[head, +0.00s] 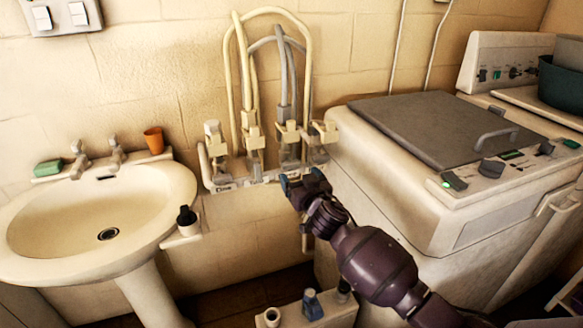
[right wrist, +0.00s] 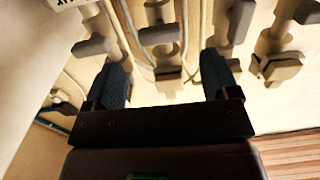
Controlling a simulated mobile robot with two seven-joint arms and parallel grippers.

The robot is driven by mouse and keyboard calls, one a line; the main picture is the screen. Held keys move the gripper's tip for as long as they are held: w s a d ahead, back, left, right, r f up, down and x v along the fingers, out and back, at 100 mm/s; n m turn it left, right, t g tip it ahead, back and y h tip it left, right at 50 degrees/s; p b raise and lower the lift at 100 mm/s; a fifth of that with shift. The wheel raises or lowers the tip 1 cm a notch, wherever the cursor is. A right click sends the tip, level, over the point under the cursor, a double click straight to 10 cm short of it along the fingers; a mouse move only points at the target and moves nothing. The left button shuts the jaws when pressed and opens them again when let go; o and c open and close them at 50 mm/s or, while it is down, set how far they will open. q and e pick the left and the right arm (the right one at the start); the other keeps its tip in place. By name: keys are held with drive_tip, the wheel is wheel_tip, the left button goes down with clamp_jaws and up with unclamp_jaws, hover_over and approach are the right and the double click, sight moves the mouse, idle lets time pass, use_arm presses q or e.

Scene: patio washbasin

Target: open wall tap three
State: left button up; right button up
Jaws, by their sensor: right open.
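A row of several cream wall taps with lever handles sits on a pale manifold (head: 240,183) between the basin and the washing machine. Counted from the left in the head view, the third tap (head: 288,135) has a grey hose rising from it. No number is readable on it. My right gripper (head: 303,178) is below the right end of the row, its fingers pointing up at the taps. In the right wrist view the right gripper (right wrist: 164,75) is open and empty. A tap with a grey lever (right wrist: 160,35) shows between and beyond its fingertips, apart from them. My left gripper is out of view.
The washing machine (head: 400,190) stands close right of the taps. The basin (head: 60,225) is on the left, with a dark-capped bottle (head: 187,222) at its right edge. Hoses (head: 230,80) loop above the taps. A pale box with bottles (head: 312,305) is below.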

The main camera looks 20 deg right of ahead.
sight(292, 166)
drive_tip(key=w, duration=0.4)
drive_tip(key=shift+w+a+f+b, duration=0.1)
drive_tip(key=shift+w+b, duration=0.25)
drive_tip(key=shift+w, duration=0.75)
drive_tip(key=shift+c, duration=0.5)
drive_tip(key=c, duration=0.7)
drive_tip(key=shift+c, duration=0.6)
